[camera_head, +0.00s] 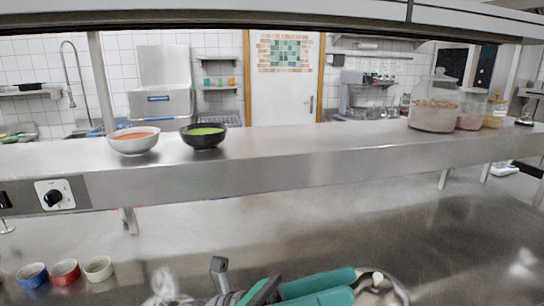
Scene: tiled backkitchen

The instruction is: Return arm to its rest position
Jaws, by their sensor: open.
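I cannot make out my gripper in the head view. Teal and dark grey parts (318,284) show at the bottom edge, cut off by the frame, and I cannot tell whether they belong to my arm. A small dark grey upright piece (219,265) stands just left of them. No hold on anything can be seen.
A steel shelf (300,163) crosses the view above the steel counter (330,225). It bears a white bowl (134,145), a black bowl (203,141) and a clear container (433,117). Several small ramekins (65,272) stand at the lower left. The middle counter is clear.

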